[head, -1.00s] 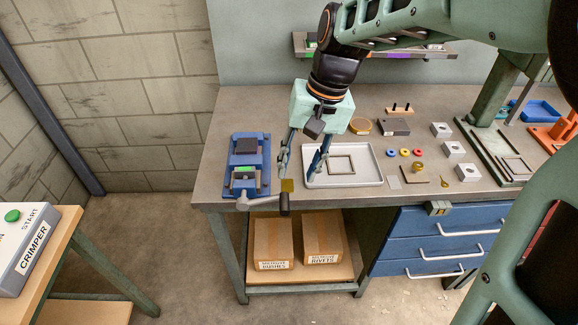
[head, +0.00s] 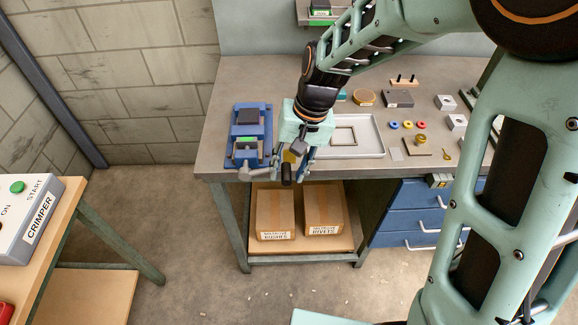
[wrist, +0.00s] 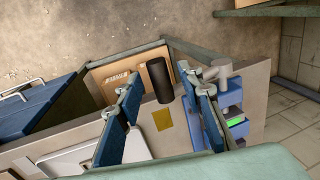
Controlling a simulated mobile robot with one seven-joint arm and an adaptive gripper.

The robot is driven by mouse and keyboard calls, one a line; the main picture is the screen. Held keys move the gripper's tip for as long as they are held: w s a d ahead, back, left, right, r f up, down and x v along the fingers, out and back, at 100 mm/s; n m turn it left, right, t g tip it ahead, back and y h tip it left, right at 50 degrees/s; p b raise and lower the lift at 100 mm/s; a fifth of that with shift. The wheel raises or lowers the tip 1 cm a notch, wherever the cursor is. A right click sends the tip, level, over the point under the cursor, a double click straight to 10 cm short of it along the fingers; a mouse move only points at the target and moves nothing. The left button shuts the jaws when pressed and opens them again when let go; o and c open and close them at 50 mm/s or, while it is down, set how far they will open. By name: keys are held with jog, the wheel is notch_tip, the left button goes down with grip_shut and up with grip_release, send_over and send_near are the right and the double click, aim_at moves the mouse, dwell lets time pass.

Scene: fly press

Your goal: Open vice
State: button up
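The blue vice (head: 264,150) sits at the bench's front left corner, with a green piece (head: 245,155) at its jaws. It also shows at the right of the wrist view (wrist: 232,97). Its grey crank arm reaches right past the bench's front edge and ends in a black handle (head: 287,174). My gripper (head: 292,172) is over the front edge by the handle, fingers pointing down. In the wrist view its blue fingers (wrist: 165,95) are apart, and the black handle (wrist: 158,80) shows between their directions. I cannot tell whether the fingers touch it.
A yellow square (wrist: 162,119) lies by the bench edge. A white tray (head: 372,150) stands right of my gripper, with small rings and blocks further right. Cardboard boxes (head: 272,212) sit on the shelf below. Blue drawers (head: 410,210) are at right. A crimper (head: 28,215) stands at left.

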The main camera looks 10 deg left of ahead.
grip_shut()
